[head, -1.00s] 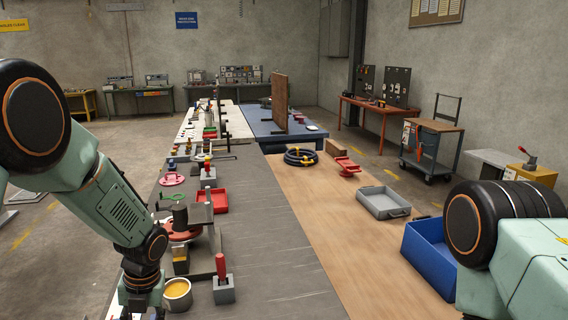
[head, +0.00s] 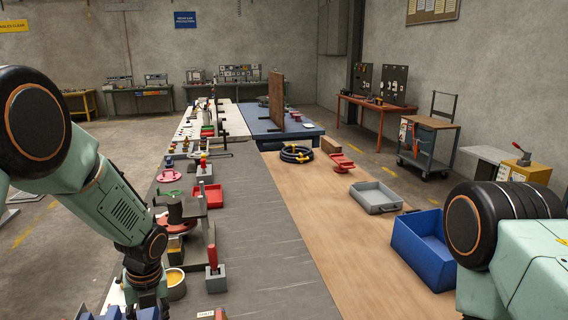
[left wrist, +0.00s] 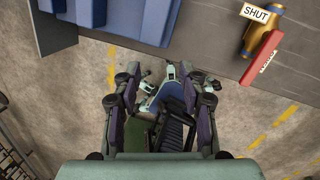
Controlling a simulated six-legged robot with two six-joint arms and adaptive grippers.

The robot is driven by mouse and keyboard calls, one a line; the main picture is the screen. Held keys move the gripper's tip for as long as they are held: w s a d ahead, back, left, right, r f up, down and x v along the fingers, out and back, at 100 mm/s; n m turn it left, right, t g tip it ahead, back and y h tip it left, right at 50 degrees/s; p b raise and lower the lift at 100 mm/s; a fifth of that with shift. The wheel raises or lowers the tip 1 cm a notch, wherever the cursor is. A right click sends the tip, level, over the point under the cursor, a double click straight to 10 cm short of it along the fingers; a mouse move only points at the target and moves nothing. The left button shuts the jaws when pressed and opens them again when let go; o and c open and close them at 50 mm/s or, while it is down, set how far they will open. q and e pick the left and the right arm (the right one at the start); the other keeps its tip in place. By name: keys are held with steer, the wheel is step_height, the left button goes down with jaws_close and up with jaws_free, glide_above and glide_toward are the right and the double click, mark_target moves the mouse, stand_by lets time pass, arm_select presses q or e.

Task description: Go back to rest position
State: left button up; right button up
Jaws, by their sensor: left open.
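My left gripper (left wrist: 160,76) is open and empty in the left wrist view, with the concrete floor beyond its fingers. A red flanged part with a dark cylinder (head: 178,213) stands on the grey bench top (head: 262,240). My right arm shows at the right edge of the head view; its gripper is out of view.
A blue bin (head: 425,250) and a grey tray (head: 376,197) are on the wooden top (head: 340,235). A brass part tagged SHUT (left wrist: 262,28), a red bar (left wrist: 262,58) and a blue object (left wrist: 150,20) lie near the bench edge.

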arm_select(q)
steer(key=s+d+f+n+t+h+b, duration=0.1)
steer(key=s+d+f+n+t+b, duration=0.15)
steer(key=s+f+n, duration=0.6)
steer(key=s+d+f+n+t+h+b, duration=0.1)
steer(key=d+f+n+h+b, duration=0.15)
steer(key=f+n, duration=0.75)
steer(key=s+f+n+g+b, duration=0.1)
steer(key=s+f+n+b, duration=0.3)
steer(key=s, duration=0.4)
steer(key=s+f+n+g+y+b, duration=0.1)
steer(key=s+f+n+b, duration=0.3)
steer(key=s, duration=0.4)
steer(key=s+f+n+g+b, duration=0.1)
steer(key=s+f+n+b, duration=0.3)
steer(key=s, duration=0.4)
steer(key=shift+s+d+f+g+b, duration=0.25)
steer(key=shift+d+f+g+b, duration=0.1)
steer(key=shift+f+b, duration=0.55)
arm_select(e)
step_height(320, 180, down, 19)
steer(key=shift+w+a, duration=0.15)
steer(key=shift+a, duration=0.1)
arm_select(q)
steer(key=shift+s+r+y, duration=0.1)
steer(key=shift+y, duration=0.15)
